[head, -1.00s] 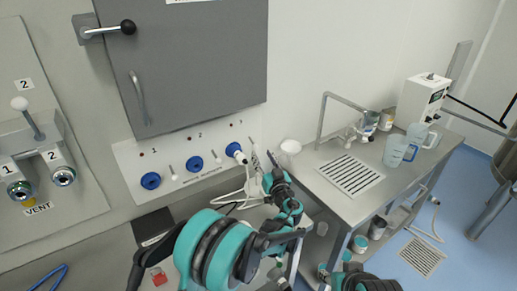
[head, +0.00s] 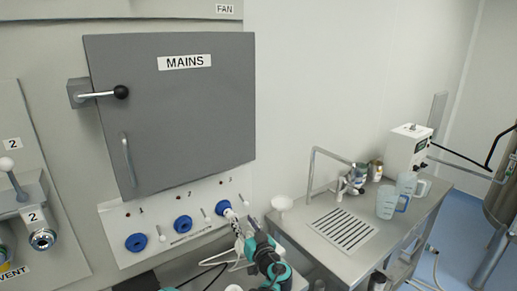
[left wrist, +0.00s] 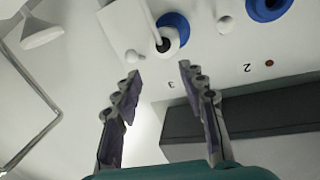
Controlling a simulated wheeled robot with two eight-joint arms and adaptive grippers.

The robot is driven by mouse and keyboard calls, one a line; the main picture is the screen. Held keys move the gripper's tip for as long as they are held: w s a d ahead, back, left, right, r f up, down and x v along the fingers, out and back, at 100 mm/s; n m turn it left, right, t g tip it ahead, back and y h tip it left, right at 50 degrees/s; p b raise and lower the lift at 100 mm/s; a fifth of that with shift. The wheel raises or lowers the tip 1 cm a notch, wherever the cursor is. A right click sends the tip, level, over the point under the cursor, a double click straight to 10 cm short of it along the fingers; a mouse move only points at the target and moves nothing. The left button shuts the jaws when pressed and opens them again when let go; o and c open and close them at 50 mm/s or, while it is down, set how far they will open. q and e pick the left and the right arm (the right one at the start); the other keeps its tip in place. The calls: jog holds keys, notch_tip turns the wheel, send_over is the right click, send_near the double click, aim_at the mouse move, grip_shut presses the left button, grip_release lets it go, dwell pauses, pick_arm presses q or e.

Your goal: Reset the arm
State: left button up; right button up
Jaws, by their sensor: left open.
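My left arm shows at the bottom middle of the head view, teal and black. Its gripper (head: 245,232) is in front of the lower right of the socket panel, close to socket 3. In the left wrist view the two fingers (left wrist: 160,72) stand apart with nothing between them. Beyond the fingertips is blue socket 3 (left wrist: 174,24) with a white plug (left wrist: 168,41) in it; the plug also shows in the head view (head: 229,214). The fingers do not hold the plug. My right gripper is not in view.
The grey MAINS cabinet (head: 180,110) is closed above the socket panel (head: 205,240). Blue sockets 1 (head: 136,242) and 2 (head: 183,224) are left of socket 3. A metal sink table (head: 400,225) with jugs (head: 387,203) stands at the right. A white funnel-like cup (head: 282,204) is near the arm.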

pick_arm(q)
jog(key=s+a+g+h, duration=0.2)
jog(key=s+a+g, duration=0.4)
jog(key=s+a, duration=0.9)
jog(key=s+d+f+m+g+h, duration=0.1)
jog(key=s+f+h, duration=0.1)
jog(key=s, duration=0.8)
jog(key=s+d+f+m+g+h+b, duration=0.1)
jog(key=s+f, duration=0.4)
jog(key=s, duration=0.5)
jog(key=shift+s+m+g+h, duration=0.15)
jog(key=shift+m+g+h, duration=0.3)
jog(key=shift+h, duration=0.65)
